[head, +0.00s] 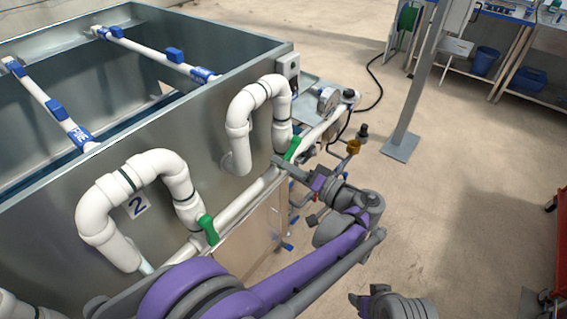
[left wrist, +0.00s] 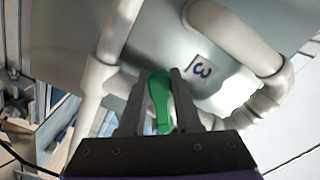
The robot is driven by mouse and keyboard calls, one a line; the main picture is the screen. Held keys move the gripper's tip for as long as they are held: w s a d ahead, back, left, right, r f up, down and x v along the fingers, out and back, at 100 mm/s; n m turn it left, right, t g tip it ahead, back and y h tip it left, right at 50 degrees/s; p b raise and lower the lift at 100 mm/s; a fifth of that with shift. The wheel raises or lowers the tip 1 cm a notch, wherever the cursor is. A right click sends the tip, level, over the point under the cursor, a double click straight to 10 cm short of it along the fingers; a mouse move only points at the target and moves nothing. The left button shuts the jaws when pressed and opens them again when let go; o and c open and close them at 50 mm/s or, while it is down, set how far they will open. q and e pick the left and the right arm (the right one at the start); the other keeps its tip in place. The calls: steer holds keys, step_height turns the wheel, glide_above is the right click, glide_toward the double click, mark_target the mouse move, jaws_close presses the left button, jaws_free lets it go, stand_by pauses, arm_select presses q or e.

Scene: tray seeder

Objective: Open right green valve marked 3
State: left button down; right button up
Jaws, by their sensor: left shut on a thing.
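The green valve handle of valve 3 (head: 293,149) sits on the white pipe along the tank's side, below the farther white pipe bend. In the left wrist view the green handle (left wrist: 160,100) lies between the two dark fingers of my left gripper (left wrist: 158,82), beside a plate marked 3 (left wrist: 202,70). My left gripper (head: 283,161) is shut on this handle, and its fingers hide part of it in the head view. A dark gripper-like part of my right arm (head: 362,301) shows at the bottom edge; its jaws are not clear.
Another green valve handle (head: 208,229) is nearer, below the plate marked 2 (head: 137,206). White pipe bends (head: 240,120) stand out from the grey metal tank (head: 205,120). A brown fitting (head: 353,146) and a grey post (head: 418,80) are to the right. Open floor lies right of my arm.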

arm_select(q)
steer(key=c, duration=0.6)
jaws_free()
